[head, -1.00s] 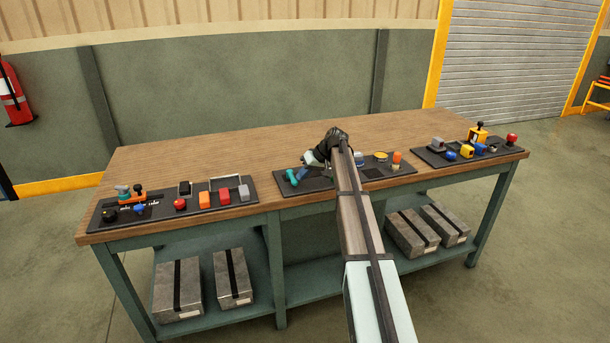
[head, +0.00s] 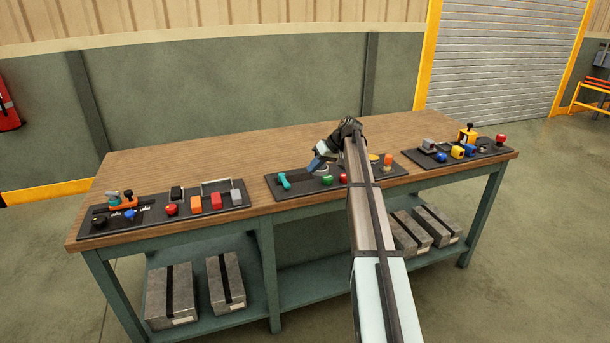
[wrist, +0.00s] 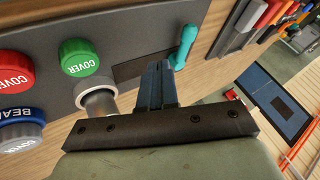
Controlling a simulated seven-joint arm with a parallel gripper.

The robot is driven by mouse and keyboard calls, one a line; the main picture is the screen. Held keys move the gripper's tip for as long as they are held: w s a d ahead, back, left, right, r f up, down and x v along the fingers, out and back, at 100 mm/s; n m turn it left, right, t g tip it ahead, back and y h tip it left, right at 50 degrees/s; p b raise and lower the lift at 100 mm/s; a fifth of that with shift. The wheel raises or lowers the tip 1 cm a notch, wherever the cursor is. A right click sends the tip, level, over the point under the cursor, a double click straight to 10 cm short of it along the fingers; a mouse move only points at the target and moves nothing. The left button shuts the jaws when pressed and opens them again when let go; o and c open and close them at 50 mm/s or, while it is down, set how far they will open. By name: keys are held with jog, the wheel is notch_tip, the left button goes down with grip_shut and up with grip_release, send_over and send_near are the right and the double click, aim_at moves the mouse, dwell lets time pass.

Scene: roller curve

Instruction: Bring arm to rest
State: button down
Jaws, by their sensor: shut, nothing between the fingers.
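My gripper (head: 316,163) is over the middle black tool board (head: 300,192) on the workbench, shut with nothing in it. In the wrist view its fingers (wrist: 156,84) are together and point toward the board. A teal handle (head: 284,181) lies left of the gripper and also shows in the wrist view (wrist: 184,46). A green cap (head: 327,180) marked COVER sits close to the fingers, above a pale grey cylinder in the wrist view (wrist: 98,100). A red cap (head: 343,178) is beside it. My forearm hides part of the board.
The left board (head: 160,222) and the right board (head: 430,160) carry several small coloured parts. An orange part (head: 388,160) stands right of my arm. The bench top (head: 220,150) behind the boards is bare. Metal boxes (head: 171,295) lie on the lower shelf.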

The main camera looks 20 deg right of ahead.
jog(key=v, duration=0.3)
jog(key=shift+s+d+r, duration=0.15)
jog(key=shift+s+r, duration=0.05)
jog(key=shift+r, duration=0.1)
